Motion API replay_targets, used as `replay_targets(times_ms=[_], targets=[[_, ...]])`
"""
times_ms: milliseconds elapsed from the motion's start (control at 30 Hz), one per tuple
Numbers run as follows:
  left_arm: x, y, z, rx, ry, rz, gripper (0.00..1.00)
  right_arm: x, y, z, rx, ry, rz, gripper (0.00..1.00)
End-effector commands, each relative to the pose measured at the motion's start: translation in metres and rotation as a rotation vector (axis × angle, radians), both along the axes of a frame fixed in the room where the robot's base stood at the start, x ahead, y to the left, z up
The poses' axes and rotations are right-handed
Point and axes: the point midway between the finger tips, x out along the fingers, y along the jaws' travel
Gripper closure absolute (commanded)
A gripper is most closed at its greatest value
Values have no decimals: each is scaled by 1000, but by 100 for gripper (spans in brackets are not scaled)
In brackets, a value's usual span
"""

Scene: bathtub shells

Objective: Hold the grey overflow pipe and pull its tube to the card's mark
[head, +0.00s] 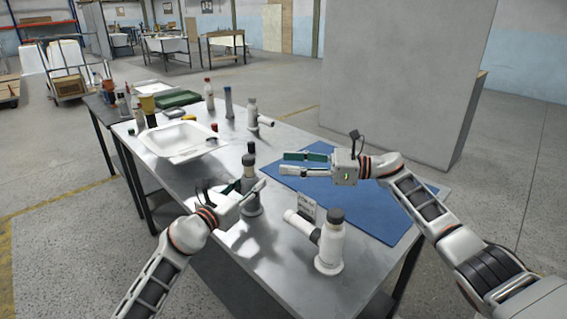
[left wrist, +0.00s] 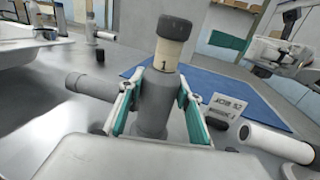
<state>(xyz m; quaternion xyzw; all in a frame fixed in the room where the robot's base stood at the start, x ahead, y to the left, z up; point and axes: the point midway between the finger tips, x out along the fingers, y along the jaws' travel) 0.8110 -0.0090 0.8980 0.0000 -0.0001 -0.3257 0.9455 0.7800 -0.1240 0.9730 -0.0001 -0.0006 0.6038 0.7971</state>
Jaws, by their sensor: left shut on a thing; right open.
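The grey overflow pipe (left wrist: 153,108) stands upright on the metal table, with a side branch pointing left. Its cream tube (left wrist: 167,56) sticks out of the top under a dark cap (left wrist: 175,27), and a "1" shows on the tube. My left gripper (left wrist: 156,92) is shut on the pipe's body, one finger on each side. The head view also shows the pipe (head: 251,205), partly behind that gripper. The white card (head: 307,207) stands just right of it; its small print in the left wrist view (left wrist: 228,107) is hard to read. My right gripper (head: 284,163) is open and empty above the blue mat.
A white pipe with a dark cap (head: 332,245) stands at the near right, beside the card. Another white pipe (head: 253,115) and several bottles stand farther back. A white basin (head: 183,142) is at the left. The blue mat (head: 375,205) is largely bare.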

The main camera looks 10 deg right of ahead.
Motion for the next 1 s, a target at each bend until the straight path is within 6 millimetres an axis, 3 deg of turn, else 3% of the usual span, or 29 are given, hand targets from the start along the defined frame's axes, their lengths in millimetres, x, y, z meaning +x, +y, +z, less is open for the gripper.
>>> replay_targets(times_ms=[300, 333, 400, 767, 1000], targets=[[0, 0, -1, 0, 1, -1, 91, 0, 0, 0, 0, 0, 0, 57], [0, 0, -1, 0, 1, -1, 58, 0, 0, 0, 0, 0, 0, 57], [0, 0, -1, 0, 1, -1, 46, 0, 0, 0, 0, 0, 0, 57], [-1, 1, -1, -1, 1, 0, 46, 0, 0, 0, 0, 0, 0, 57], [-20, 15, -1, 0, 0, 0, 46, 0, 0, 0, 0, 0, 0, 57]])
